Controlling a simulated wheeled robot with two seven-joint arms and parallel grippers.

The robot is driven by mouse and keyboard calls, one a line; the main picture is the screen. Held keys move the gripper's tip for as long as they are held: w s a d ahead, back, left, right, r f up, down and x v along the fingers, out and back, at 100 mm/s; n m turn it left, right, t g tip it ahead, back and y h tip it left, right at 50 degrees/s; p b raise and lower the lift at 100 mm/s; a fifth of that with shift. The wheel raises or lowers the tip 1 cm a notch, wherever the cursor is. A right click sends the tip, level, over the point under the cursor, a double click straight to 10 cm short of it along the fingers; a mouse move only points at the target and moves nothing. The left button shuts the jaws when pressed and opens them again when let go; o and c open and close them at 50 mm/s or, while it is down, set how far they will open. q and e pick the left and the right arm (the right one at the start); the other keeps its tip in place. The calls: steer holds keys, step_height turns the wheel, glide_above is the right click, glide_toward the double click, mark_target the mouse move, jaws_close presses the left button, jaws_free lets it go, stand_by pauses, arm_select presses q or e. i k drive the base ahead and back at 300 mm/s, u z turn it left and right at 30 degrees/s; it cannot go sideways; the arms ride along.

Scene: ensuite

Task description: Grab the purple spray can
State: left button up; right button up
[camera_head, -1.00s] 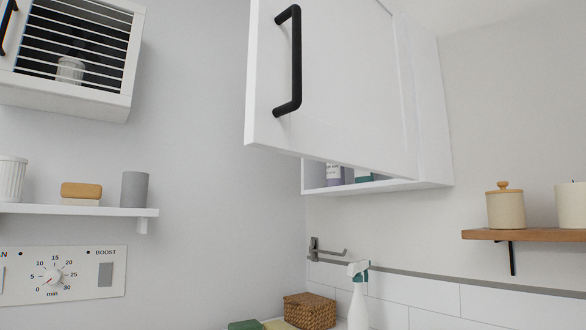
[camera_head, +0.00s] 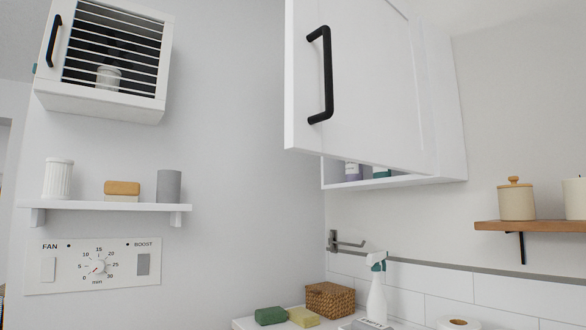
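Inside the white wall cabinet (camera_head: 448,130), below the edge of its door, the lower part of a purple container (camera_head: 353,172) with a pale label shows. It may be the purple spray can; its top is hidden behind the door. A teal-green item (camera_head: 381,172) stands to its right, also mostly hidden. The cabinet door (camera_head: 375,90) with a black bar handle (camera_head: 327,75) stands open toward me. A white spray bottle (camera_head: 376,298) with a teal and white trigger head stands on the counter below. Neither of my grippers is in view.
A slatted wall cabinet (camera_head: 100,103) hangs at upper left. The counter (camera_head: 245,324) holds a wicker box (camera_head: 330,298) and sponges. A wooden shelf (camera_head: 535,232) is at right.

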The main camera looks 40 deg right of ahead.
mark_target(353, 171)
steer(key=u, duration=0.45)
steer(key=i, duration=1.4)
steer(key=z, duration=0.2)
